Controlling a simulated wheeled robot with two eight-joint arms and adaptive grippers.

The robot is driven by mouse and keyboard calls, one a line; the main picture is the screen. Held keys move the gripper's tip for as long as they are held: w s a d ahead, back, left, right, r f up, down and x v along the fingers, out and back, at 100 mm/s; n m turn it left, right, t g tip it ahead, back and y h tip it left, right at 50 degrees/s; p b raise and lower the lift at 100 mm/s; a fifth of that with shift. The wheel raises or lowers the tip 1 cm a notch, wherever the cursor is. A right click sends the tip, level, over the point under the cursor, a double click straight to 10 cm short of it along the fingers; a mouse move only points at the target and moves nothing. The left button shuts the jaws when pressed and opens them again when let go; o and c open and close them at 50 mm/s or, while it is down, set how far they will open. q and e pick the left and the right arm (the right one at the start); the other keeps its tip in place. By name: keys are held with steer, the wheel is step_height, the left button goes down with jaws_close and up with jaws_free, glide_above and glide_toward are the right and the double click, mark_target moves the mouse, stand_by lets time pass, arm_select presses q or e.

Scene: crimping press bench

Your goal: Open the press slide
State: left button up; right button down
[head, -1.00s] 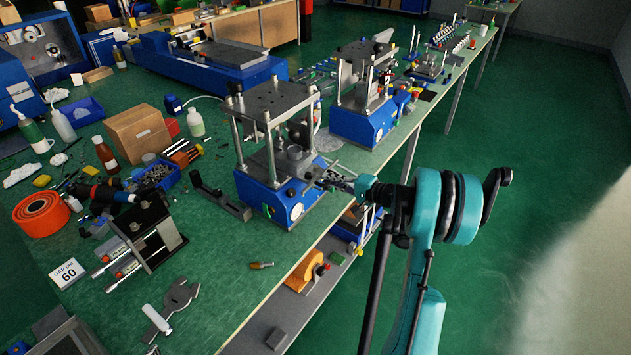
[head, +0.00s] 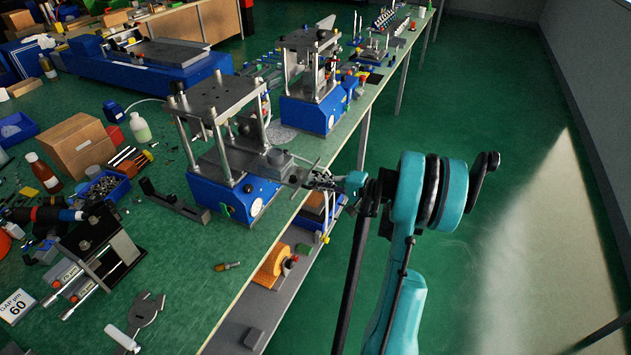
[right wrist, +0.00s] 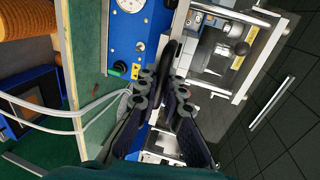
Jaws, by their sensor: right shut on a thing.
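The near crimping press (head: 222,150) has a blue base, steel posts and a grey top plate. Its grey press slide (head: 279,162) sticks out of the right side of the press, towards my right gripper (head: 314,181). My right gripper is shut at the slide's outer end. In the right wrist view, the fingers (right wrist: 161,92) close around a dark handle bar (right wrist: 171,54) beside the blue base. The fingers partly hide the bar and the slide's end. My left gripper is not in view.
A second blue press (head: 312,105) stands further back on the bench. A black bracket (head: 172,198) and a cardboard box (head: 77,145) lie left of the near press. A lower shelf (head: 245,315) holds an orange part. The green floor on the right is clear.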

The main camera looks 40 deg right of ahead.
steer(key=shift+s+f, duration=0.1)
steer(key=shift+s, duration=0.05)
steer(key=c, duration=1.6)
jaws_free()
steer(key=shift+s+d, duration=0.1)
steer(key=shift+d, duration=0.05)
steer(key=v, duration=1.2)
steer(key=w+a+n+g, duration=0.2)
steer(key=w+a+g, duration=0.1)
steer(key=a, duration=0.6)
steer(key=w+a+n+g, duration=0.1)
steer(key=w+a+g, duration=0.15)
steer(key=a, duration=0.65)
steer(key=s+a+n+h, duration=0.2)
steer(key=s+a+n, duration=0.1)
steer(key=a, duration=0.3)
steer(key=s+a+n+g+h, duration=0.1)
steer(key=s+a+n+h, duration=0.1)
steer(key=a, duration=0.4)
steer(key=s+a+n+h, duration=0.1)
steer(key=s+a+n, duration=0.4)
steer(key=a, duration=0.1)
steer(key=shift+a+f+g+h, duration=0.1)
steer(key=shift+f+g+h, duration=0.15)
steer(key=shift+g+h, duration=0.15)
